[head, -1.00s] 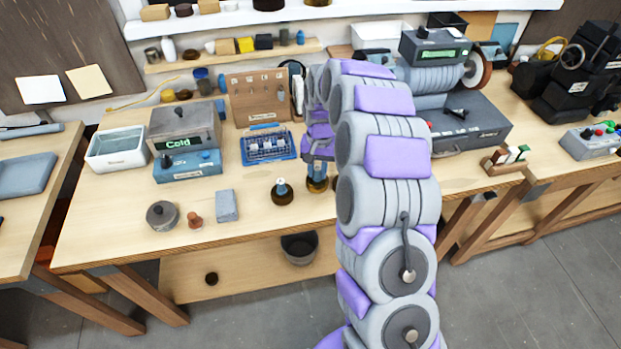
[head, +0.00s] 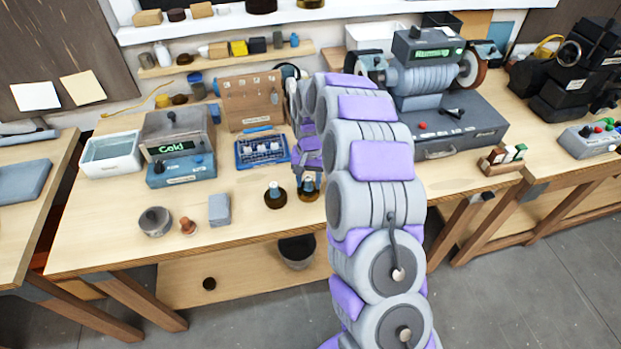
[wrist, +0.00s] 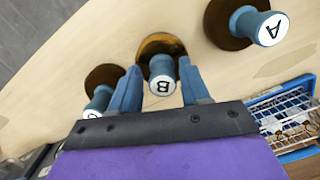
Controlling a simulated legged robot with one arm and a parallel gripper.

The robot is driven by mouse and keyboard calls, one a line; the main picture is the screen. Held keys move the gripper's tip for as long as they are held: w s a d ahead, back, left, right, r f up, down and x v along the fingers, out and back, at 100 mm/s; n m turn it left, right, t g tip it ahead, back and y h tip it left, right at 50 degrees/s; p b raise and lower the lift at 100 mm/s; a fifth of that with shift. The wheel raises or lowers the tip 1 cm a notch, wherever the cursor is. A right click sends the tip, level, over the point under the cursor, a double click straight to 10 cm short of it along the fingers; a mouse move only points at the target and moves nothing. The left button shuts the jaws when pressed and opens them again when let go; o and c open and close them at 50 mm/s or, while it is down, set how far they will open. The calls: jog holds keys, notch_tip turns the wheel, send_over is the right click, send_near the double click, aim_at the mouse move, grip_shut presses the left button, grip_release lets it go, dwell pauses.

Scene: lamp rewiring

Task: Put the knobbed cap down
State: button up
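Several knobbed caps with blue knobs and round brown bases stand on the bench. In the wrist view, cap B (wrist: 162,75) is between the fingers of my gripper (wrist: 160,78). The fingers are apart, with a small gap visible on both sides of the knob. Cap A (wrist: 262,28) stands to the right, and cap C (wrist: 97,101) to the left, partly behind a finger. In the head view, cap A (head: 275,197) stands beside cap B (head: 308,192), which is under my gripper (head: 310,177). My arm hides cap C there.
A blue wire-basket tray (head: 262,150) lies behind the caps. A grey block (head: 219,210), a small copper piece (head: 187,227) and a round grey tin (head: 155,221) stand to the left. The bench's front edge (head: 200,248) is close. Bare wood lies left of cap A.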

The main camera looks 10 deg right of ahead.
aim_at(308, 178)
jog(key=shift+o, duration=0.4)
jog(key=shift+a, duration=1.35)
jog(key=shift+d+r, duration=0.15)
jog(key=shift+d, duration=0.3)
jog(key=r, duration=0.1)
jog(key=d+r, duration=0.1)
jog(key=r, duration=0.1)
jog(key=shift+w+d+p, duration=0.1)
jog(key=shift+d+p, duration=0.15)
jog(key=shift+p, duration=0.1)
notch_tip(308, 178, up, 8)
jog(key=a+r+p, duration=0.1)
jog(key=p, duration=0.1)
jog(key=s+a+r+n, duration=0.1)
jog(key=s+r, duration=0.3)
jog(key=s, duration=0.4)
jog(key=s+a+r+n, duration=0.1)
jog(key=s+r, duration=0.4)
jog(key=s, duration=0.3)
jog(key=s+d+n+g, duration=0.1)
jog(key=s+d+n, duration=0.1)
jog(key=s, duration=2.4)
jog(key=shift+s+f+h, duration=0.2)
jog(key=shift+f+h, duration=0.1)
jog(key=shift+f, duration=0.05)
